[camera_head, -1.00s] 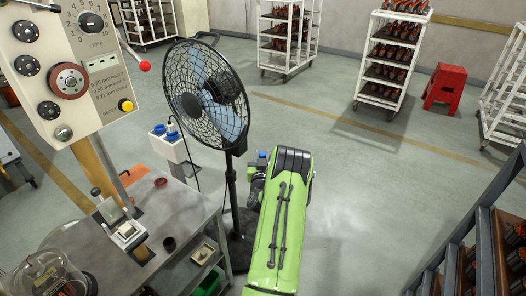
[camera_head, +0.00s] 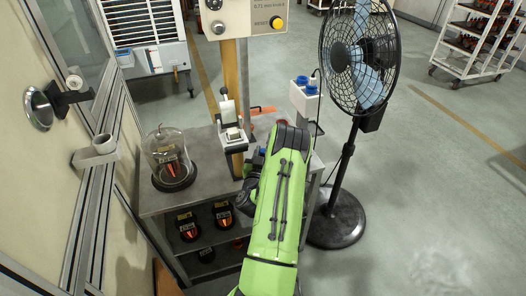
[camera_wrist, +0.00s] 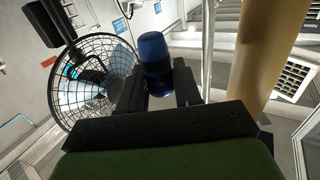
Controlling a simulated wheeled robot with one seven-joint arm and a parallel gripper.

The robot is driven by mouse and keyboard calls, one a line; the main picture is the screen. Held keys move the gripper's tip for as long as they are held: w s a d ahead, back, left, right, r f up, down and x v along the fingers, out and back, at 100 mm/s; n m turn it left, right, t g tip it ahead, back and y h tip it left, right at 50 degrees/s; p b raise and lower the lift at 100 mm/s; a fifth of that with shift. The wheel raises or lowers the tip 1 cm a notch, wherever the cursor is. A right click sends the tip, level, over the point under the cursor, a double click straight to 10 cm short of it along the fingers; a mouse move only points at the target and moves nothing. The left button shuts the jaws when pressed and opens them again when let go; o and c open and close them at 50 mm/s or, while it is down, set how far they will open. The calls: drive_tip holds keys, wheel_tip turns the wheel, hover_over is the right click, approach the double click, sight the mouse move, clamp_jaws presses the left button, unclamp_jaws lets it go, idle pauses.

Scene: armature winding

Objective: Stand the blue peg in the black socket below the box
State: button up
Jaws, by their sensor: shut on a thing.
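The blue peg (camera_wrist: 153,62) stands between the fingers of my gripper (camera_wrist: 158,92) in the wrist view, with its rounded blue top upward and a dark band around it. My gripper is shut on it. In the head view a bit of the peg's blue (camera_head: 262,152) shows beside my green arm, over the workbench (camera_head: 162,202). The box (camera_head: 245,18) is a beige control panel on a yellow post, cut off by the top edge. I cannot make out the black socket now; my arm covers part of the bench top below the box.
A glass dome (camera_head: 172,160) stands on the bench's left part. A small clamp device (camera_head: 232,138) stands by the post. A standing fan (camera_head: 357,55) and a white box with blue sockets (camera_head: 305,96) are to the right. A wall with a bracket (camera_head: 95,152) is at left.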

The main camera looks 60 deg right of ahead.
drive_tip(key=shift+f+b, duration=1.9)
drive_tip(key=shift+b, duration=0.1)
drive_tip(key=shift+f, duration=0.25)
drive_tip(key=shift+f, duration=0.25)
drive_tip(key=shift+f, duration=0.2)
drive_tip(key=shift+f+b, duration=0.65)
drive_tip(key=shift+f, duration=0.15)
drive_tip(key=o, duration=1)
